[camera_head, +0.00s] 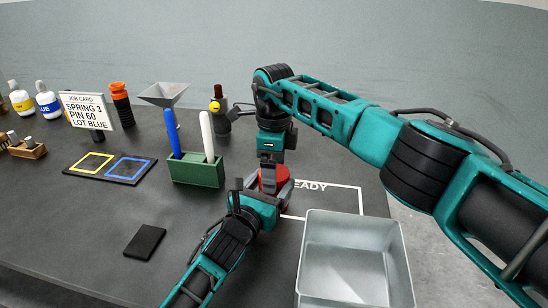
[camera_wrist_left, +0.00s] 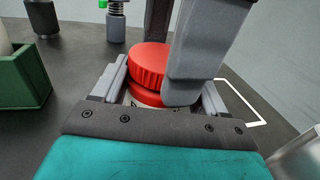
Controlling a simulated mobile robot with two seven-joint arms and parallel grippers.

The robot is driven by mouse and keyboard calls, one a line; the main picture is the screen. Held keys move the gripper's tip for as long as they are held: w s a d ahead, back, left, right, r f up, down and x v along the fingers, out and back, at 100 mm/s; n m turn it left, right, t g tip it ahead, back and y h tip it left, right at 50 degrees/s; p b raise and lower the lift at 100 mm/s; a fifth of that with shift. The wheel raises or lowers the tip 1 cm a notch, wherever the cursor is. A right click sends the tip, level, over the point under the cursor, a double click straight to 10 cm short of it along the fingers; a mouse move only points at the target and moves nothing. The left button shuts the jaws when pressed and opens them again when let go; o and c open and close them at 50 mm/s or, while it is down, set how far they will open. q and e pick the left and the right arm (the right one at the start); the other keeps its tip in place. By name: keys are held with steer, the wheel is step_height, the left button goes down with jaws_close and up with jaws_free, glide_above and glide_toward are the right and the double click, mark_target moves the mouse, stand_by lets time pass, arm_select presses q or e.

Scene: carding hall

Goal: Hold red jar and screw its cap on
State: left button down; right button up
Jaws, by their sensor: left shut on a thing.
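The red jar (camera_wrist_left: 117,91) stands between the fingers of my left gripper (camera_wrist_left: 160,85), which is shut on it. In the head view my left gripper (camera_head: 262,197) reaches it from the lower left. A ribbed red cap (camera_wrist_left: 148,66) sits over the jar's top and looks slightly tilted, with a dark gap under its edge. My right gripper (camera_head: 272,164) points down from above. In the wrist view its fingers straddle the cap, and the near finger hides the cap's right part. I cannot tell whether they press on it.
A white outlined area marked READY (camera_head: 325,187) lies beside the jar. A grey open bin (camera_head: 400,268) stands at front right. A green holder (camera_head: 190,173) with a blue and a white stick is left of the jar. A black pad (camera_head: 145,242) lies at front left. A job card (camera_head: 84,111) stands behind.

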steer(key=c, duration=1.1)
steer(key=m, duration=0.6)
steer(key=shift+m, duration=0.3)
steer(key=o, duration=1.2)
steer(key=shift+r, duration=2.25)
steer(key=shift+c, duration=0.5)
